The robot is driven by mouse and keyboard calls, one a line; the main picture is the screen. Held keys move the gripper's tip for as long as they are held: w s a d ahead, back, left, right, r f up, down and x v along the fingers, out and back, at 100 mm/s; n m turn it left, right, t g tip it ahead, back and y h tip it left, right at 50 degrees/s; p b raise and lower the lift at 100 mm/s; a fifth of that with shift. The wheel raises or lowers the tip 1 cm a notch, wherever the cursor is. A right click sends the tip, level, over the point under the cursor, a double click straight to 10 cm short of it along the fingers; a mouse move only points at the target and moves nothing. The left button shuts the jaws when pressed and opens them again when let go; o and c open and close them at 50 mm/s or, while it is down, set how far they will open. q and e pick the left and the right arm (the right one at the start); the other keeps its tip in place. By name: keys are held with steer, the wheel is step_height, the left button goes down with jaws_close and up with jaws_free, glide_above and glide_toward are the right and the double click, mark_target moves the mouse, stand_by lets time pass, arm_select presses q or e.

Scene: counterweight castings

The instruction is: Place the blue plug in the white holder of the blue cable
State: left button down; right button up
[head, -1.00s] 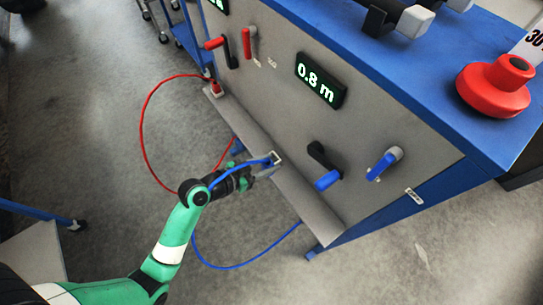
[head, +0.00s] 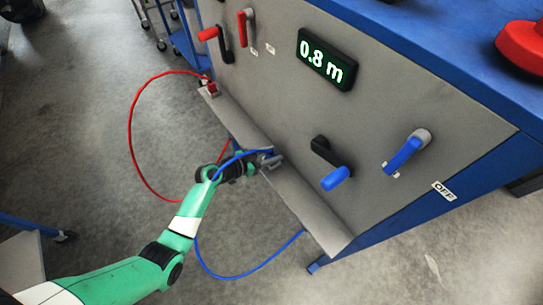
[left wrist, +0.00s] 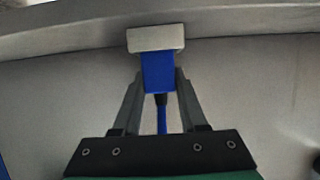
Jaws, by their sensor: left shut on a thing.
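The blue plug (left wrist: 158,75) is between the two fingers of my left gripper (left wrist: 158,85), which is shut on it. In the left wrist view the plug's far end meets or overlaps the lower edge of the white holder (left wrist: 155,38). I cannot tell how far it is inside. In the head view my left gripper (head: 262,160) is at the grey ledge of the panel, and it largely hides the plug and holder. The blue cable (head: 215,276) runs from the plug back over my wrist and loops below to the ledge. My right gripper is not in view.
The grey panel (head: 285,105) carries a 0.8 m display (head: 327,59), blue-handled levers (head: 336,178) and red-handled levers (head: 208,34). A red cable (head: 131,120) loops left from a red plug (head: 212,89) on the ledge (head: 310,215). Open floor lies to the left.

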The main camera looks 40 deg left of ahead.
arm_select(q)
steer(key=shift+r, duration=0.1)
steer(key=shift+c, duration=2.2)
jaws_free()
steer(key=shift+r, duration=0.2)
steer(key=p+v, duration=0.7)
steer(key=v, duration=0.5)
steer(key=shift+f, duration=0.2)
